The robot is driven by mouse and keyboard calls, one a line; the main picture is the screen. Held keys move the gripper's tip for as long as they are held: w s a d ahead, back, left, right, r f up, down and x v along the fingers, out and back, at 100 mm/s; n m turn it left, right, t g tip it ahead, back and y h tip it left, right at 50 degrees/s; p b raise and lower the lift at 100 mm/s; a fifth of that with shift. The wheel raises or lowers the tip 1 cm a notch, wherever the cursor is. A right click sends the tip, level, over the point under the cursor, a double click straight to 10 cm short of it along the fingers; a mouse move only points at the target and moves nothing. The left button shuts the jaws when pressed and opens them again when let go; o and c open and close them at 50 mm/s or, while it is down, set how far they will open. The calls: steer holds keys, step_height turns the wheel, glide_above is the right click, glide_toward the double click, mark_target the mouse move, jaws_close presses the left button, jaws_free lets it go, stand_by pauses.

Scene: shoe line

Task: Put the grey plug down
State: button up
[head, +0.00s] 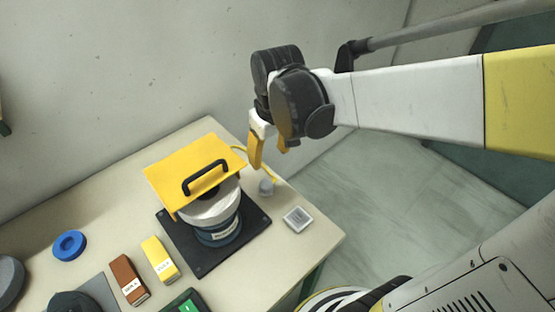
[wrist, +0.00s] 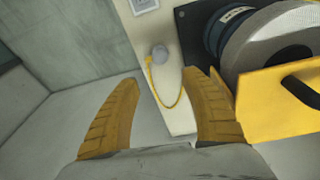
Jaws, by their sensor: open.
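The grey plug (head: 266,187) rests on the table near its right edge, just right of the machine with the yellow cover. In the wrist view the plug (wrist: 160,54) shows as a small grey round piece with a thin yellow cord (wrist: 168,103) looping from it. My gripper (head: 270,158) is above the plug in the head view, with its yellow fingers apart. In the wrist view the open gripper (wrist: 164,88) has nothing between its fingers, and the plug lies beyond the fingertips, apart from them.
The machine has a raised yellow cover (head: 170,175) with a black handle, close beside my gripper, and stands on a black base (head: 199,267). A small white-framed grey square (head: 298,219) lies near the table's right edge. Yellow (head: 160,258) and brown (head: 128,280) boxes and a blue ring (head: 69,245) are further left.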

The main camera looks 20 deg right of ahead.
steer(key=s+r+m+t, duration=0.2)
steer(key=s+r+t, duration=0.2)
steer(key=s, duration=0.5)
steer(key=shift+s+r+t, duration=0.15)
steer(key=shift+r+t, duration=0.15)
steer(key=shift+t, duration=0.2)
steer(key=shift+f, duration=0.25)
